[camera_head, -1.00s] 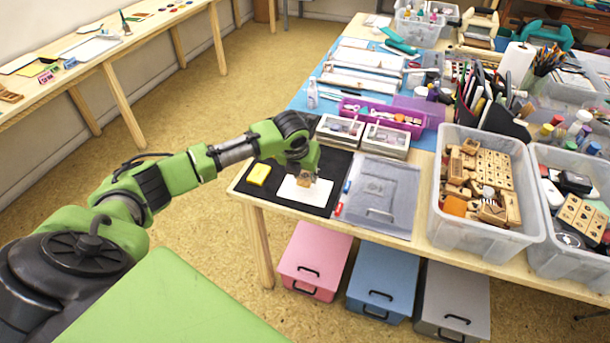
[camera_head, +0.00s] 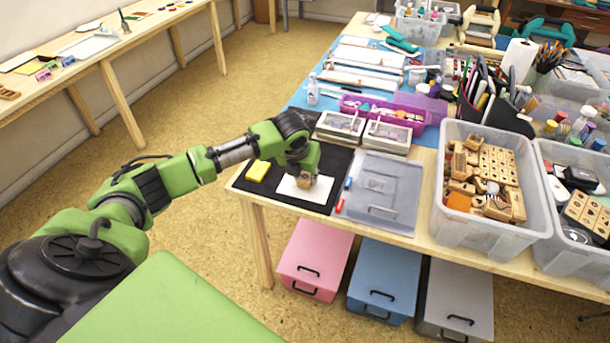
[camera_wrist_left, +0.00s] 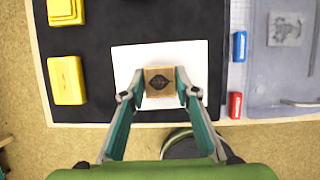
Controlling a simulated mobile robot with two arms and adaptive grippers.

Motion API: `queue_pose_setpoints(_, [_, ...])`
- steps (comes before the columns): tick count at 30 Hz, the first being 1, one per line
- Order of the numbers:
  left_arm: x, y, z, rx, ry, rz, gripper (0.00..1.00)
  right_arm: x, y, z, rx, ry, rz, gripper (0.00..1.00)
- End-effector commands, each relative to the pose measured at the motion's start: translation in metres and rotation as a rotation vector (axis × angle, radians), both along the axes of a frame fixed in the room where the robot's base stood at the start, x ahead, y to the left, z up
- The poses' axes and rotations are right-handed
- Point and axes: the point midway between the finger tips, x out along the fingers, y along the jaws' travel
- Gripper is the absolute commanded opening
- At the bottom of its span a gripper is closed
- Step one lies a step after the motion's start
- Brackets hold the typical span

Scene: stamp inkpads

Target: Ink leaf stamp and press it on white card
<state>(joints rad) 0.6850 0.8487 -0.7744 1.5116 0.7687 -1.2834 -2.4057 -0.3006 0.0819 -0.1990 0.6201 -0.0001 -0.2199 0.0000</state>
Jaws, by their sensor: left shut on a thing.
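My left gripper (camera_wrist_left: 160,86) is shut on the leaf stamp (camera_wrist_left: 160,80), a small square wooden block with a dark leaf picture on its top. In the head view the stamp (camera_head: 304,183) shows below the fingers of my left gripper (camera_head: 304,176). It is over the middle of the white card (camera_wrist_left: 125,65), against it or very close above; I cannot tell which. The card (camera_head: 289,190) lies flat on a black mat. A yellow inkpad (camera_wrist_left: 67,80) is left of the card, also seen in the head view (camera_head: 257,171). The stamp's underside is hidden. My right gripper is out of view.
The black mat (camera_wrist_left: 95,25) lies near the table's front edge. A second yellow piece (camera_wrist_left: 66,11) is beyond the inkpad. Red (camera_wrist_left: 235,105) and blue (camera_wrist_left: 239,46) markers and a clear plastic case (camera_head: 378,205) are to the right. A bin (camera_head: 470,238) of stamps stands farther right.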

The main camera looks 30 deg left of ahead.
Motion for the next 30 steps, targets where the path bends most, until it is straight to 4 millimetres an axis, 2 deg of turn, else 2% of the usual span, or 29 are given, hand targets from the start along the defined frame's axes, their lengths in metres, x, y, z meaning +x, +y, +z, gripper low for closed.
queue_pose_setpoints(30, [0.000,0.000,-0.011,0.000,0.001,0.000,0.13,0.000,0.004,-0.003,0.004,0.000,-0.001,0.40])
